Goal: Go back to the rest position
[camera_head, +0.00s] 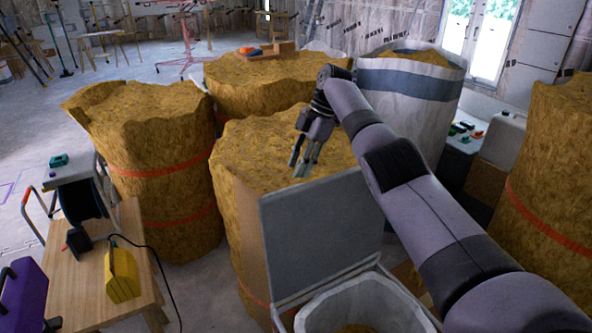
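My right gripper (303,168) hangs at the end of my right arm, which reaches in from the lower right. Its fingers point down and stand a little apart, with nothing seen between them. It is in front of the middle brown insulation roll (245,150) in the picture, above the top edge of a grey panel (320,235). The panel stands upright behind an open white bin (335,310); I cannot tell whether it is joined to the bin. My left arm and gripper do not show.
Large strapped rolls stand at left (160,175), behind (265,85) and at right (555,170). A white sack (410,100) stands behind my arm. A wooden table (85,285) at lower left holds a yellow case (122,275). Open floor (60,105) shows at upper left.

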